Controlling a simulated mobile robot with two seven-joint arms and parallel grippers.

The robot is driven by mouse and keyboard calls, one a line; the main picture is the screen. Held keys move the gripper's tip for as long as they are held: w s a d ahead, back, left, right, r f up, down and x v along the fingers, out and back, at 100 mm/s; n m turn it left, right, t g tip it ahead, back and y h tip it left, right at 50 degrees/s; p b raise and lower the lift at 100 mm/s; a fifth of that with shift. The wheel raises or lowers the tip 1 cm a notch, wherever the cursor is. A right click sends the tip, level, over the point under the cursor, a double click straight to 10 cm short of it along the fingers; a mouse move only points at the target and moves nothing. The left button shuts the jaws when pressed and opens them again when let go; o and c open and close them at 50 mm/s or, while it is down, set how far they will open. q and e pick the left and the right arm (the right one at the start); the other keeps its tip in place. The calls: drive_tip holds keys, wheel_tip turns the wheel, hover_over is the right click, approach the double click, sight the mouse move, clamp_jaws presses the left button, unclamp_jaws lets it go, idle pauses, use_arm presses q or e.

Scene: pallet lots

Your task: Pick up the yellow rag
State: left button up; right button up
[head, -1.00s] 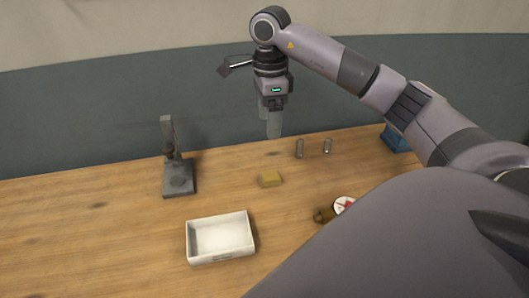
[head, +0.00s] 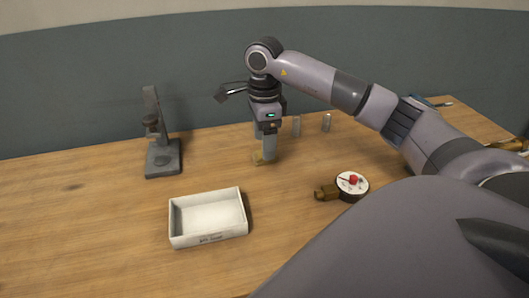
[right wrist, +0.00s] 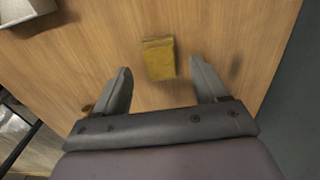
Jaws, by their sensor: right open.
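The yellow rag (right wrist: 159,59) is a small folded block on the wooden table. In the right wrist view it lies just ahead of and between the two fingertips, not touching either. My right gripper (right wrist: 162,77) is open and empty. In the head view the gripper (head: 266,158) points down right at the rag (head: 257,159), and its fingers hide most of the rag. My left gripper is in neither view.
A white tray (head: 240,232) stands in front of the rag. A dark stand (head: 163,170) is to the left at the back. A round dial with a brass fitting (head: 327,192) lies at right.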

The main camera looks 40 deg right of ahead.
drive_tip(key=shift+f, duration=1.5)
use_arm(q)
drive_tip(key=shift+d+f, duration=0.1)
use_arm(e)
drive_tip(key=c, duration=1.1)
drive_tip(key=shift+r, duration=0.1)
use_arm(q)
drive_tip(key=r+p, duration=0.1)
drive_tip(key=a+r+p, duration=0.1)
drive_tip(key=p, duration=0.1)
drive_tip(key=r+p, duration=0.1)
drive_tip(key=p, duration=0.1)
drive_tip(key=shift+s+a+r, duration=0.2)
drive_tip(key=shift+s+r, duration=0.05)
use_arm(e)
wheel_tip(320, 180, up, 20)
drive_tip(key=shift+f, duration=0.1)
